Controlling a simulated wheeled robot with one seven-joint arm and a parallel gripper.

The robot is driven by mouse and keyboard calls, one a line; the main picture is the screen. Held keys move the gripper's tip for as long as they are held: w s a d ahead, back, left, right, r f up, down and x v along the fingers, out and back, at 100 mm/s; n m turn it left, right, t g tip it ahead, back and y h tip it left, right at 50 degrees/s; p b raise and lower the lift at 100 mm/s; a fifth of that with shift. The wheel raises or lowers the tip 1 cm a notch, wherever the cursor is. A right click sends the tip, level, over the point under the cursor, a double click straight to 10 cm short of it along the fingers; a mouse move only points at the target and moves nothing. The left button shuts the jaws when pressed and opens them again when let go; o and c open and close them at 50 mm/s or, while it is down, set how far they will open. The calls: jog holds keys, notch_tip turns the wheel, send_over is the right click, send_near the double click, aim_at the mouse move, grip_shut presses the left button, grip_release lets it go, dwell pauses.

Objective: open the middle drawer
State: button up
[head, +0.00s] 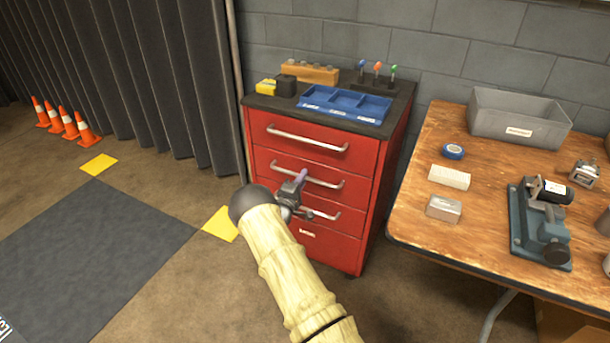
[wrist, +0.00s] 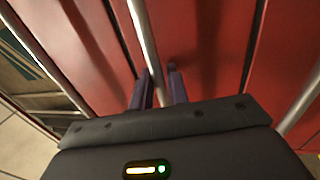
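The red drawer cabinet (head: 349,192) stands against the wall in the head view, with three handled drawers stacked; all look shut. The middle drawer's silver handle (head: 325,182) runs across its front. My gripper (head: 299,178) is at this handle, left of its middle. In the wrist view the handle bar (wrist: 147,42) passes between the two fingers of my gripper (wrist: 159,85). The fingers are apart, with a small gap visible beside the bar, so they look open around it. The arm hides part of the lower drawers.
A blue tray (head: 345,113) and small tools sit on the cabinet top. The top handle (head: 307,138) and lower handle (head: 322,213) are close to my gripper. A wooden workbench (head: 432,223) stands at the right. Floor with a dark mat (head: 90,250) is clear at the left.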

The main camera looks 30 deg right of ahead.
jog(key=shift+w+d+r, duration=0.1)
jog(key=shift+w+d, duration=0.1)
jog(key=shift+d, duration=0.15)
jog(key=shift+a, duration=0.1)
grip_shut()
jog(key=shift+s+a, duration=0.1)
